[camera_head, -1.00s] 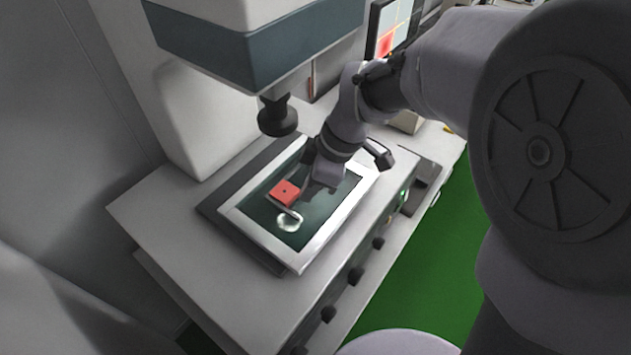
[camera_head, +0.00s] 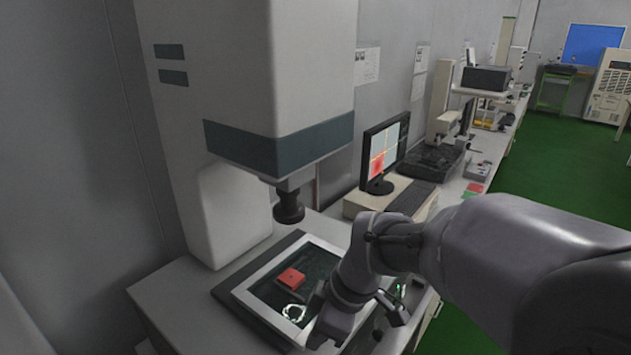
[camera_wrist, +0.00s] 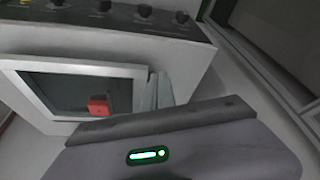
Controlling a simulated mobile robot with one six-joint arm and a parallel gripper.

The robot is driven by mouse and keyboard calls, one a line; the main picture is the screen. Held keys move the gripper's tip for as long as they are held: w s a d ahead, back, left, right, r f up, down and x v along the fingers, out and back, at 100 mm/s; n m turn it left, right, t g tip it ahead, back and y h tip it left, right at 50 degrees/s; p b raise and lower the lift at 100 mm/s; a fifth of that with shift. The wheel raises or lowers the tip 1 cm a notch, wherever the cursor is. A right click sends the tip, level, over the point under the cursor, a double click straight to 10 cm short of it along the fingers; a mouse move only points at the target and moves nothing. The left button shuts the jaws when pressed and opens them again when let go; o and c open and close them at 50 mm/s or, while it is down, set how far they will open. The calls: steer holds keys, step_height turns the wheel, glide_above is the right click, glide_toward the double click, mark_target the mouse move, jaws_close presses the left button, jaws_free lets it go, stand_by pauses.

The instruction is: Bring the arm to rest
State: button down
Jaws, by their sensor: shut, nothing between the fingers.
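My arm reaches in from the right in the head view, with its wrist bent down at the front right of the machine's stage. My gripper (camera_wrist: 153,91) shows in the wrist view with its fingers together and nothing between them. A red block (camera_head: 291,277) lies on the dark plate of the stage; it also shows in the wrist view (camera_wrist: 98,106), left of the fingers. A pale round, clear-looking thing (camera_head: 293,312) lies near the block. My gripper is apart from the block; the wrist hides part of the stage's right side.
The machine's head with a dark lens (camera_head: 289,207) hangs over the stage, whose pale frame (camera_head: 243,292) sits on a grey bench. A monitor (camera_head: 384,150) and keyboard (camera_head: 411,198) stand behind my arm. Dark knobs (camera_wrist: 144,11) line the bench front. Green floor (camera_head: 560,140) is open at right.

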steer(key=s+d+f+m+t+h+b, duration=0.1)
steer(key=s+d+m+b, duration=0.3)
steer(key=m, duration=0.5)
steer(key=s+d+f+m+t+b, duration=0.1)
steer(key=s+d+m+t+b, duration=0.2)
steer(key=s+d+m+b, duration=0.2)
steer(key=s+d+m, duration=0.1)
steer(key=s+m, duration=0.2)
steer(key=m, duration=0.2)
steer(key=shift+s+t+h, duration=0.3)
steer(key=shift+t+h, duration=0.1)
